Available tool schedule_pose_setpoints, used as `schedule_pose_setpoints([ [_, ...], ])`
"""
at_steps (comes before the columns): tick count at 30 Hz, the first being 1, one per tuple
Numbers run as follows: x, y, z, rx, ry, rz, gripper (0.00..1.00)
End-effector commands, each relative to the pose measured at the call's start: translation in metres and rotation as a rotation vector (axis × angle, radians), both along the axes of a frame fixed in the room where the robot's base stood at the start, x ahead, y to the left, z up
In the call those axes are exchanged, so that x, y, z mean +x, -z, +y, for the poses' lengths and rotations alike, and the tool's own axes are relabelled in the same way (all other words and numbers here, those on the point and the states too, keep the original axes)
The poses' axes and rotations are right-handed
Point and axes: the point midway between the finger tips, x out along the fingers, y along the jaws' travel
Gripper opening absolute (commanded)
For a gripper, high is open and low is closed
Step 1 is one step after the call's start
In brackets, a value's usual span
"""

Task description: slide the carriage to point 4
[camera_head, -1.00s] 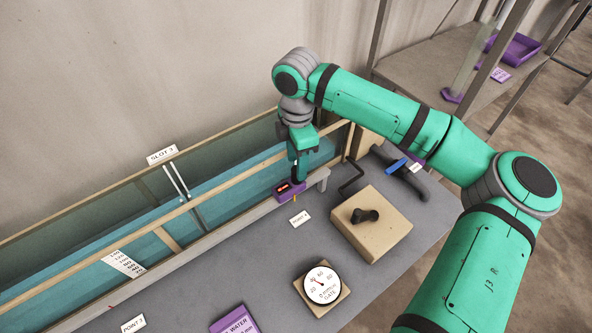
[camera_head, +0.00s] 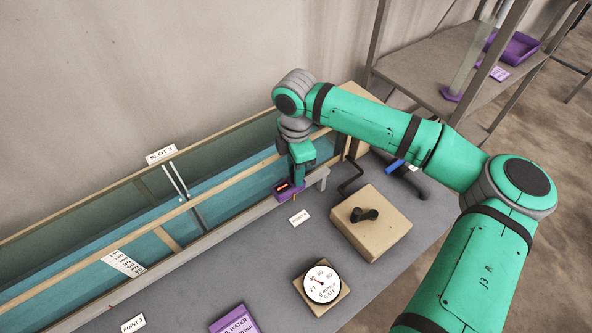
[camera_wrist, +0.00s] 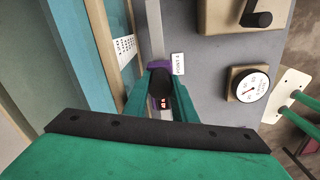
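The carriage (camera_head: 289,190) is a small purple block with a red-lit display and a yellow pointer. It sits on the rail (camera_head: 228,224) at the tank's near edge, beside the POINT 4 label (camera_head: 299,217). My gripper (camera_head: 298,181) is lowered over the carriage. In the wrist view the carriage (camera_wrist: 160,64) shows purple beyond its dark knob (camera_wrist: 160,82), and the fingers of my gripper (camera_wrist: 161,88) stand on either side of that knob. I cannot tell whether they press on it. The POINT 4 label (camera_wrist: 177,64) lies to its right.
A wooden box with a black crank (camera_head: 372,222) stands right of the carriage. A round gauge (camera_head: 322,283), a purple WATER card (camera_head: 234,320) and the POINT 3 label (camera_head: 133,323) lie nearer. The glass-sided tank (camera_head: 90,255) runs along the rail. Grey tabletop between is clear.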

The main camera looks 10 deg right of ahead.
Motion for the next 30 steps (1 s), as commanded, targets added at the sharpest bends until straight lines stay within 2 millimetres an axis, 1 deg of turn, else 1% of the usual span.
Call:
schedule_pose_setpoints([
  [18, 0.0022, -0.0007, -0.0048, -0.001, 0.002, -0.002, 0.0],
  [19, 0.0022, -0.0007, -0.0048, -0.001, 0.002, -0.002, 0.31],
  [20, 0.0022, -0.0007, -0.0047, -0.001, 0.002, -0.002, 0.38],
  [21, 0.0022, -0.0006, -0.0047, -0.001, 0.002, -0.002, 0.43],
  [30, 0.0022, -0.0015, -0.0035, -0.001, 0.0, -0.001, 0.43],
])
